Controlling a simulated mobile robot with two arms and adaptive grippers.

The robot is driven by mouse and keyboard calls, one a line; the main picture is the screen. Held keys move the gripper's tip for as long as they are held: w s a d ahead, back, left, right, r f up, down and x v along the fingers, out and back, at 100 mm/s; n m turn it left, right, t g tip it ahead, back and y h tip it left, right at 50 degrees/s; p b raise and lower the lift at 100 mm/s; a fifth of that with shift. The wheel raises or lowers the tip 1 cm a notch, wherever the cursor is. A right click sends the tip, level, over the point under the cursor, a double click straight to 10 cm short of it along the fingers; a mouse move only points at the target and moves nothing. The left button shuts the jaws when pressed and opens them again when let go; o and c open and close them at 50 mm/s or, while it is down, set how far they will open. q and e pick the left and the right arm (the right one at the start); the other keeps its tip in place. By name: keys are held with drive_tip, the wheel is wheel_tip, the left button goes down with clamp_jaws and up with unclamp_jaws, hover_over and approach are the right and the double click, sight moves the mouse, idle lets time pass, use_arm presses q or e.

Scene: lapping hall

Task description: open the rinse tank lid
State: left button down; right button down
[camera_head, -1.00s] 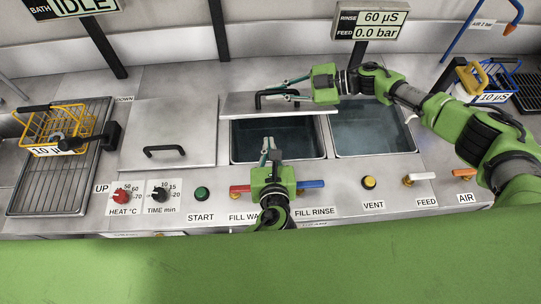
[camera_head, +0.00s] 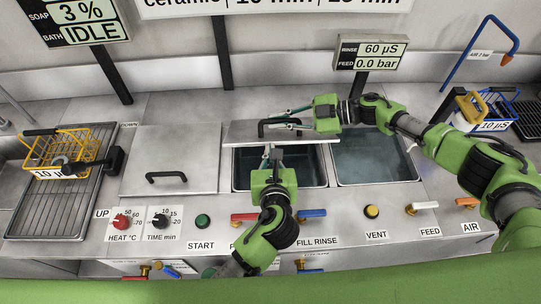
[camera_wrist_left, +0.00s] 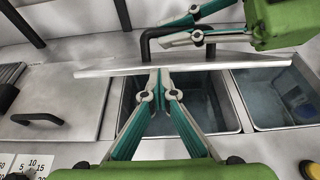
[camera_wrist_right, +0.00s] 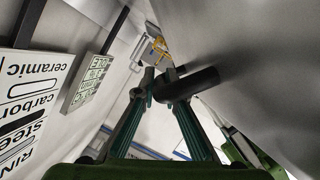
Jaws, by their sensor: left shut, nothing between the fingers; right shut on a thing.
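The rinse tank lid (camera_head: 240,131), a grey metal plate with a black handle (camera_head: 263,128), is raised and tilted above the back of the middle basin (camera_head: 308,170). Its front edge stands clear of the basin rim. My right gripper (camera_head: 284,119) is shut on the handle, which also shows between its fingers in the right wrist view (camera_wrist_right: 190,86). My left gripper (camera_head: 270,150) is shut and empty at the lid's front edge, over the basin. In the left wrist view its fingertips (camera_wrist_left: 158,72) overlap the lid edge (camera_wrist_left: 220,63); I cannot tell whether they touch.
A closed lid (camera_head: 170,150) with a black handle lies left of the basin. An open water basin (camera_head: 375,160) is on the right. Knobs and valve levers, such as the start button (camera_head: 203,221), line the front panel. A yellow basket (camera_head: 65,150) stands on the left rack.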

use_arm(q)
drive_tip(key=shift+w+a+r, duration=0.1)
drive_tip(key=shift+w+r, duration=0.1)
drive_tip(key=shift+r, duration=0.1)
use_arm(e)
drive_tip(key=c, duration=2.1)
unclamp_jaws()
